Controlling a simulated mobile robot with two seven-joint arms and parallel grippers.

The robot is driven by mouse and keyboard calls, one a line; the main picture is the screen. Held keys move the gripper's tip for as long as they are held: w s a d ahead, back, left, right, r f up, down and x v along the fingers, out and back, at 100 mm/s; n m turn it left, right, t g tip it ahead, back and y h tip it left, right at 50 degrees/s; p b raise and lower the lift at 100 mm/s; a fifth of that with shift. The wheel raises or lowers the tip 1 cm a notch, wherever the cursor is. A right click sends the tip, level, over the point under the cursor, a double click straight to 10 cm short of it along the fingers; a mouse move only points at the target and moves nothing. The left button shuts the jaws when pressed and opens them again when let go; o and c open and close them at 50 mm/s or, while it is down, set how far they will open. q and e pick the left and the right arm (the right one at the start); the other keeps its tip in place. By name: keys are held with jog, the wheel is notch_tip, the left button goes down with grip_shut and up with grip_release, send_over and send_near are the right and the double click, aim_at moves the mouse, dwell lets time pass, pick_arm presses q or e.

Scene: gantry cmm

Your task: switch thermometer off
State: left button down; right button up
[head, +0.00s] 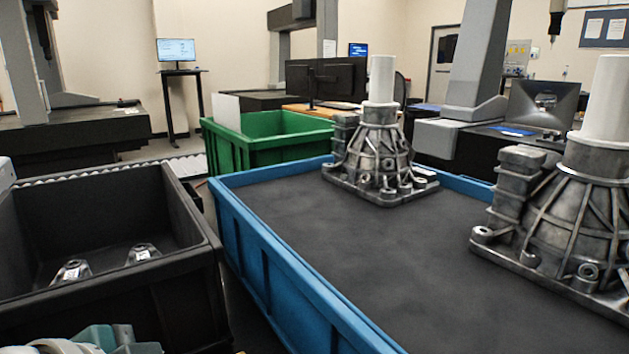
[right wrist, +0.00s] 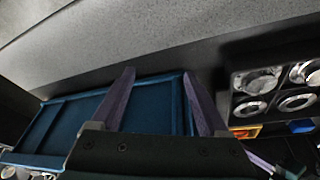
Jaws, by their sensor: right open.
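I cannot make out a thermometer in the head view or the right wrist view. My right gripper (right wrist: 158,76) shows in the right wrist view with its two purple fingers apart and nothing between them. Beyond and below the fingers is a blue tray or bin (right wrist: 75,118). My left gripper cannot be made out in either view. A pale and teal shape at the bottom left edge of the head view is cut off, and I cannot tell what it is.
A blue bin (head: 262,268) with a dark floor holds two metal castings (head: 375,158) (head: 570,215). A black bin (head: 100,300) at left holds two small metal parts. A green bin (head: 240,150) stands behind. A dark tray of round metal parts (right wrist: 232,92) lies right in the wrist view.

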pick_arm(q)
jog(key=shift+r, duration=0.1)
pick_arm(e)
jog(key=shift+r, duration=0.15)
pick_arm(q)
notch_tip(320, 180, up, 6)
jog(key=p, duration=0.7)
pick_arm(e)
notch_tip(320, 180, up, 7)
jog(key=shift+r, duration=0.1)
